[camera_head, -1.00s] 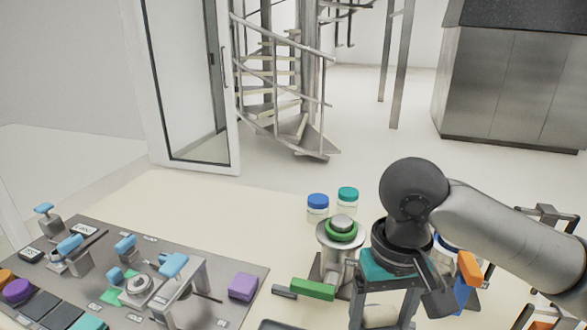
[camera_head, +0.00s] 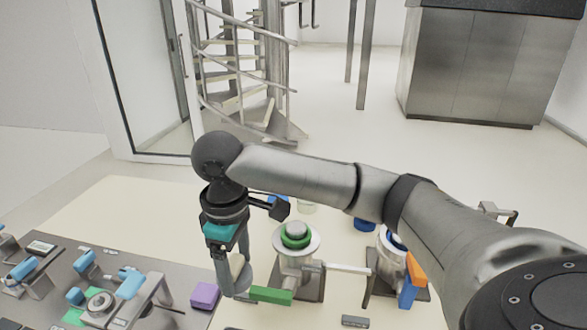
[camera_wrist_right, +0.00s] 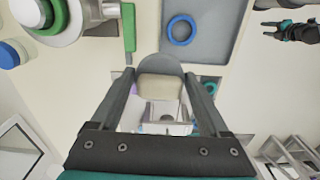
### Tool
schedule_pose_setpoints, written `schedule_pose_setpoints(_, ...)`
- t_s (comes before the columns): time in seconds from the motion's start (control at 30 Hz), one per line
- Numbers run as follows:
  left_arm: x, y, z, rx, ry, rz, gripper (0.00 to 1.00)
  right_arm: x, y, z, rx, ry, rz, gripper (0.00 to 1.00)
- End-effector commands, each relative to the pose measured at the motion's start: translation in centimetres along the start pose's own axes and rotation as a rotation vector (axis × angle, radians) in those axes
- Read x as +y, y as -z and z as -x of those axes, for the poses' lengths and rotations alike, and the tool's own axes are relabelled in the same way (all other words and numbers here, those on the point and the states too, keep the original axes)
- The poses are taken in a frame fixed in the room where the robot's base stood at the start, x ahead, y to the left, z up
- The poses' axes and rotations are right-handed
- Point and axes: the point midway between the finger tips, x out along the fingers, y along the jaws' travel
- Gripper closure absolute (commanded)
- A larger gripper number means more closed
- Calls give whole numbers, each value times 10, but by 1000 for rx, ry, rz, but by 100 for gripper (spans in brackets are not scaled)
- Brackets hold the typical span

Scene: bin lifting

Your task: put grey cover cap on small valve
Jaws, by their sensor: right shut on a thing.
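My right gripper (camera_head: 236,280) points down, left of the valve with the green ring (camera_head: 296,238). It is shut on a pale grey, rounded piece, likely the grey cover cap (camera_head: 238,268); in the right wrist view the piece (camera_wrist_right: 160,88) sits between the fingers, in front of a darker grey disc. The green-ringed valve stands upright on a metal stand, with a green handle (camera_head: 271,295) near its foot. A second valve with a blue ring (camera_head: 393,241) is partly behind my right arm. Which is the small valve is unclear. My left gripper (camera_wrist_right: 266,28) shows small at the wrist view's upper right.
A grey panel (camera_head: 150,265) with blue clamps and a purple block (camera_head: 205,295) lies left. A grey tray (camera_wrist_right: 222,50) holds a blue ring (camera_wrist_right: 182,30). Blue-lidded jars stand behind the valves, partly hidden by my arm. An orange-and-blue part (camera_head: 411,280) stands right.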

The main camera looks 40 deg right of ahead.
Motion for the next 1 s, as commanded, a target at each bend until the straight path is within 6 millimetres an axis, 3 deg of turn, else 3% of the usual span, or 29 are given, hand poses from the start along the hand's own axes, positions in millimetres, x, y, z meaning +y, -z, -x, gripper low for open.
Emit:
schedule_pose_setpoints(0.03, 0, 2, 13, 1, 0, 0, 50, 8, 0, 9, -3, 2, 56, 65)
schedule_pose_setpoints(0.47, -2, 8, 70, 3, 1, 0, 50, 72, -5, 32, -1, 2, 631, 65)
schedule_pose_setpoints(1.0, -3, 14, 138, 4, 1, 1, 50, 154, -43, 56, -2, 2, 1340, 65)
